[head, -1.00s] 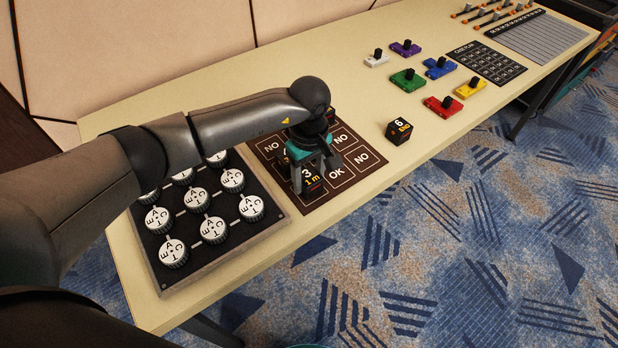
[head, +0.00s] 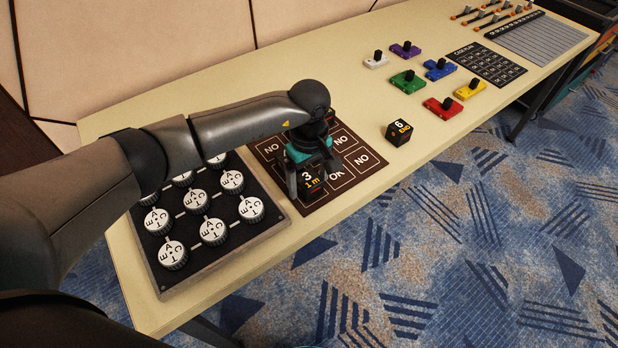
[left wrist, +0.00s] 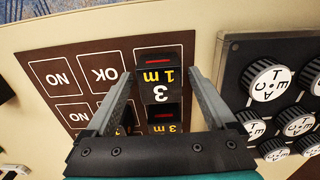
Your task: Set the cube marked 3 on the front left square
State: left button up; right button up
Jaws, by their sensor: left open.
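The black cube marked 3 (head: 310,185), with yellow "1 m" lettering, stands on the front left square of the brown mat (head: 346,186). My left gripper (head: 311,182) is open around it, one finger on each side. In the left wrist view the cube (left wrist: 158,88) sits between the open fingertips (left wrist: 160,88), with its 3 facing the camera. A second dark cube (left wrist: 165,117) with yellow marks shows behind it, partly covered by the gripper body. My right gripper is not in view.
A black cube marked 6 (head: 399,132) stands right of the mat. A board of white lettered knobs (head: 213,231) lies close on the left. Coloured knob blocks (head: 408,82) and a black printed card (head: 484,63) lie further right. The table's front edge is near the mat.

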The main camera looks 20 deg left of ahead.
aim_at(309, 178)
pick_arm(q)
jog(key=shift+r, duration=0.4)
notch_tip(309, 178, up, 12)
jog(key=p, duration=0.2)
jog(key=shift+f, duration=0.25)
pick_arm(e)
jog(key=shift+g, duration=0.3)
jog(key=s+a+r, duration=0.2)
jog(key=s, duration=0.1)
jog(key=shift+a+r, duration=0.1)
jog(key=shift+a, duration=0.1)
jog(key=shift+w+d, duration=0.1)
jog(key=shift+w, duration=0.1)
